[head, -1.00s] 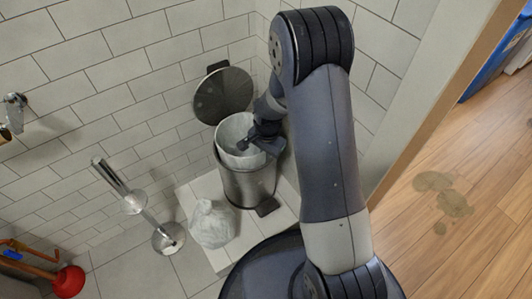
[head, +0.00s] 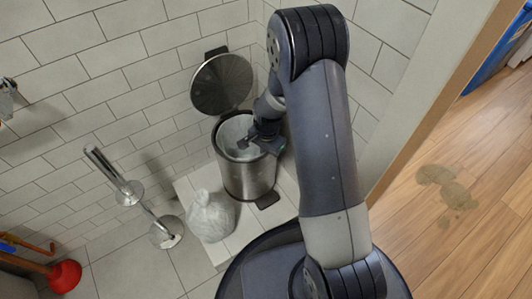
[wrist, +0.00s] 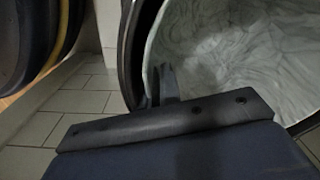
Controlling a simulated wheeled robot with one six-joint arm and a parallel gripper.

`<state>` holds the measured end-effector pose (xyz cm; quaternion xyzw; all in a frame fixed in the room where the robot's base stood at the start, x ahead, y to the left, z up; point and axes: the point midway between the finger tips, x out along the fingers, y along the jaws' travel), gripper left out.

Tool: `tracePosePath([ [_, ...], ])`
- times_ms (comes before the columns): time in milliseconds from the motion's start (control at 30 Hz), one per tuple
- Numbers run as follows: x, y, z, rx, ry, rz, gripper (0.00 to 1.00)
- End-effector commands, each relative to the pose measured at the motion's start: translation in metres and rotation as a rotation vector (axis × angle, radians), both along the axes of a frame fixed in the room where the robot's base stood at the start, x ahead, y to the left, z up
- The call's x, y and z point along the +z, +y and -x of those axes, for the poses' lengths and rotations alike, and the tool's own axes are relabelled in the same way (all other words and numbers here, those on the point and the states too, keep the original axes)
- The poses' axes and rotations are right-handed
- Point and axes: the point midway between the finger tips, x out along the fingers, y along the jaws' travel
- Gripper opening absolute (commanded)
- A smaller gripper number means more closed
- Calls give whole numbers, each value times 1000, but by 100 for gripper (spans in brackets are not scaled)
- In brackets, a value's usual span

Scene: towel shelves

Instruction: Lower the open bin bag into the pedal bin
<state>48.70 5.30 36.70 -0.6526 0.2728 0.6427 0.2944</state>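The pedal bin (head: 250,182) is a steel cylinder standing on a tiled ledge, its round lid (head: 221,84) tipped up against the wall. The open white bin bag (head: 232,132) is inside the bin, its mouth about level with the rim. In the wrist view, the pale inside of the bag (wrist: 235,50) fills the right, beside the dark bin rim (wrist: 132,45). My gripper (head: 246,146) is at the right of the bin mouth. Its fingers (wrist: 160,82) are close together on the bag's edge. The bag's bottom is hidden.
A tied, full white bag (head: 211,215) sits on the ledge left of the bin. A metal brush stand (head: 166,231) is further left, and a red plunger (head: 65,276) is at the lower left. Tiled walls are close behind and right of the bin.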

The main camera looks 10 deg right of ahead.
Motion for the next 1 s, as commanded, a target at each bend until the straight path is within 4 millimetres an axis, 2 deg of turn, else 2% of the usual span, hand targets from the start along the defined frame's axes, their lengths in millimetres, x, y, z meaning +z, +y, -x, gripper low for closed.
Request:
tracePosePath([
  [33, 0, 0, 1, 0, 1, 0, 11],
  [233, -1, -1, 1, 0, 4, 1, 27],
  [567, 1, -1, 2, 0, 6, 1, 27],
  [733, 22, -1, 2, 0, 4, 1, 27],
  [1000, 78, -2, 2, 0, 0, 0, 27],
])
